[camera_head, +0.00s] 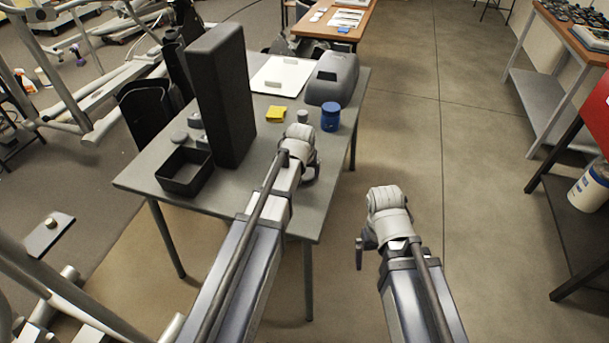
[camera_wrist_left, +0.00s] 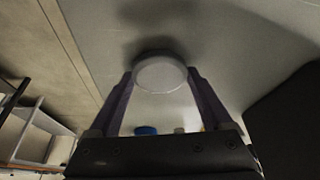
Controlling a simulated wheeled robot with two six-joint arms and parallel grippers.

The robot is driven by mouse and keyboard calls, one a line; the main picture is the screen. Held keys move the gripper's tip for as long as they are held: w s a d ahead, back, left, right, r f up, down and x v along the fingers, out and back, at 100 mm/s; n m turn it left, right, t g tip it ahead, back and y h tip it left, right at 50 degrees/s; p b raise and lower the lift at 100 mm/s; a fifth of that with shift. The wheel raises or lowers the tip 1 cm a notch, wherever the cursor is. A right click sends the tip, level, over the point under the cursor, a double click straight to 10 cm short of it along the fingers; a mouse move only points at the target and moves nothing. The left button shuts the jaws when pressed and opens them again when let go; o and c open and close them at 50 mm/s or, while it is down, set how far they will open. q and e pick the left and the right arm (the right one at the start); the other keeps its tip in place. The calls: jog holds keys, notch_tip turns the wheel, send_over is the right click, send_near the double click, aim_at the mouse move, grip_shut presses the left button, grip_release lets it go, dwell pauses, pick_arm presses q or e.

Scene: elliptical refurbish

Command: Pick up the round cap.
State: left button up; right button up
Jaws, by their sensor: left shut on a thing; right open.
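The round cap (camera_wrist_left: 160,75) is a pale grey disc. In the left wrist view it sits between the two fingertips of my left gripper (camera_wrist_left: 161,84), which is shut on it. A soft shadow on the grey tabletop lies just beyond the cap. Whether the cap is clear of the table is hard to tell. In the head view my left gripper (camera_head: 308,170) is over the near right part of the table (camera_head: 262,190), and my wrist mostly hides the cap. My right gripper (camera_head: 360,250) is open and empty, off the table's right side above the floor.
A tall dark box (camera_head: 222,95) and an open black tray (camera_head: 184,172) stand on the table's left. A blue jar (camera_head: 330,116), yellow pad (camera_head: 276,113), grey machine (camera_head: 333,78) and white sheet (camera_head: 283,75) are farther back.

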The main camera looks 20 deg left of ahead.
aim_at(304, 173)
pick_arm(q)
jog(key=shift+r, duration=0.15)
notch_tip(304, 173, up, 13)
jog(key=p, duration=1.3)
notch_tip(304, 173, down, 13)
jog(key=b, duration=1.2)
jog(key=shift+b, duration=0.4)
